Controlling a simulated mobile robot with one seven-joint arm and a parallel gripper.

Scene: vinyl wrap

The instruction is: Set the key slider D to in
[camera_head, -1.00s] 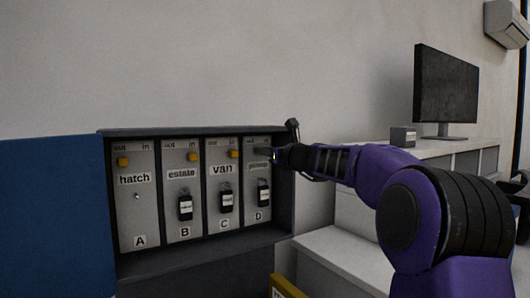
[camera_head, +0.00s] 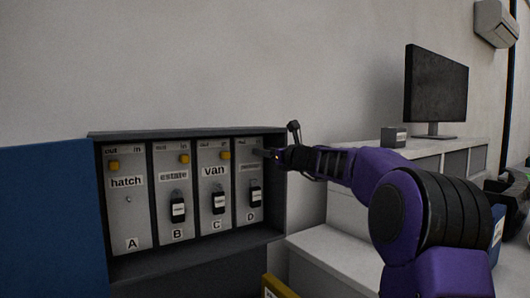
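The key panel D (camera_head: 249,205) is the rightmost of the grey plates in the dark cabinet. A black key (camera_head: 255,194) hangs on plate D.
Plates A, B and C have yellow sliders: A's (camera_head: 113,165) is toward "out", B's (camera_head: 184,159) and C's (camera_head: 225,155) toward "in". Keys hang on B (camera_head: 178,207) and C (camera_head: 218,200). The cabinet's right wall (camera_head: 278,185) is close to my gripper. A monitor (camera_head: 435,85) stands on the counter at right.

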